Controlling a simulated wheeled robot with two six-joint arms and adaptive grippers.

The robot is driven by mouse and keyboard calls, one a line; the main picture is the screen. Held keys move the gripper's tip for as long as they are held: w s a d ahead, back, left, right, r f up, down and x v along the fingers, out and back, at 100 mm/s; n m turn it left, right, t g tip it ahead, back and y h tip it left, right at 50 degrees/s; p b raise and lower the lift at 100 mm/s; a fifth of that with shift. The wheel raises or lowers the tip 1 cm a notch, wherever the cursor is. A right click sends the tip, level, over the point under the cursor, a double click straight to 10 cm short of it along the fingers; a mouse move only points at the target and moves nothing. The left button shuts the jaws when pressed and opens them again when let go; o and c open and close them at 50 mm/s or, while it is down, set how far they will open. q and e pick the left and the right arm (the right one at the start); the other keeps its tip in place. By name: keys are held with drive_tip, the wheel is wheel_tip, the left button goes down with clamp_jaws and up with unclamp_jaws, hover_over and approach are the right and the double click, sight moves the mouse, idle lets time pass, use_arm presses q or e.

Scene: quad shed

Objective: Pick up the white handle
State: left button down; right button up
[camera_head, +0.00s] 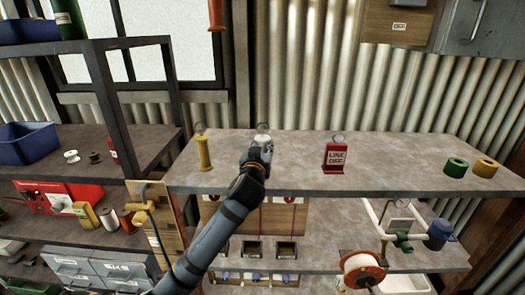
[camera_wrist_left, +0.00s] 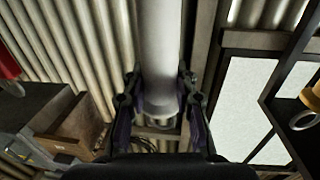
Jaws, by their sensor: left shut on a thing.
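The white handle (camera_wrist_left: 160,45) is a pale cylinder with a wider rim at its end, held between the fingers of my left gripper (camera_wrist_left: 159,90) in the left wrist view. In the head view my left gripper (camera_head: 261,143) reaches to the middle of the upper grey shelf and hides most of the handle. Only a pale ring end (camera_head: 263,128) shows above the fingers. I cannot tell whether the handle still touches the shelf. My right gripper is not in view.
A yellow handle (camera_head: 204,153) stands left of my gripper on the shelf (camera_head: 385,175). A red "LINE OFF" tag (camera_head: 336,157) stands to the right. Green (camera_head: 456,167) and yellow (camera_head: 486,168) rolls lie at the far right. A black shelf frame (camera_head: 110,105) rises at left.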

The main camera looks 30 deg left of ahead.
use_arm(q)
wheel_tip(320, 180, up, 9)
drive_tip(key=shift+r+b, duration=0.1)
drive_tip(key=shift+b, duration=0.8)
drive_tip(key=shift+r, duration=0.2)
